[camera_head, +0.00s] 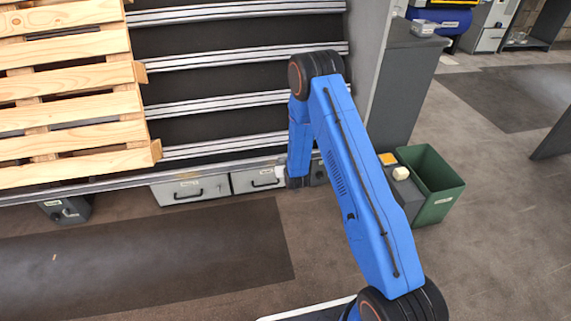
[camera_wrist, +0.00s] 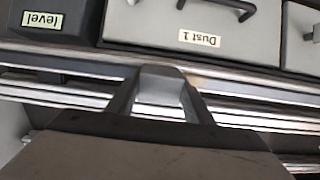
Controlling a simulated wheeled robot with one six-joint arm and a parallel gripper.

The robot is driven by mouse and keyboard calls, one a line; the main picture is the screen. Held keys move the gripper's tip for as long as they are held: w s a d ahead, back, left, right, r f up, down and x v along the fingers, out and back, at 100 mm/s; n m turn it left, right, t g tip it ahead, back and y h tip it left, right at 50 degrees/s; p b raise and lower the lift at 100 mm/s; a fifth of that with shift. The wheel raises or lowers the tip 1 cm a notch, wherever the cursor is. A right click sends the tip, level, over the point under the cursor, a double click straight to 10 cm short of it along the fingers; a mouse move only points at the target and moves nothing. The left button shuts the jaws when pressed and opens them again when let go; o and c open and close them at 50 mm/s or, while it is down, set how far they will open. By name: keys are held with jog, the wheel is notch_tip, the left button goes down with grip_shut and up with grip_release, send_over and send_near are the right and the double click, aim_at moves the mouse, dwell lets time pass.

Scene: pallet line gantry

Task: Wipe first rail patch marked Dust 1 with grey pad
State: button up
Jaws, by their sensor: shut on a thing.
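My gripper (camera_wrist: 160,98) is shut on a small grey block that looks like the grey pad (camera_wrist: 160,73), in the wrist view. The pad is in front of striped metal rails, close to the rail edge; I cannot tell whether it touches. The Dust 1 label (camera_wrist: 198,36) is upside down on a light grey drawer front (camera_wrist: 135,22) with a dark handle, just beyond the pad. No dust mark is clear on the rail. In the head view my blue arm reaches down to the rail's front edge (camera_head: 215,179), and the gripper is mostly hidden behind it.
A wooden pallet (camera_head: 70,80) lies on the rails at left. A green bin (camera_head: 440,205) stands right of my arm, near a small orange item (camera_head: 388,158). Floor in front is clear.

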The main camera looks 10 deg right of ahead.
aim_at(269, 163)
jog(key=shift+a, duration=3.65)
jog(key=shift+d, duration=4.05)
jog(key=shift+s, duration=0.1)
jog(key=shift+v, duration=2.95)
jog(key=shift+a, duration=0.1)
jog(key=shift+v, duration=1.5)
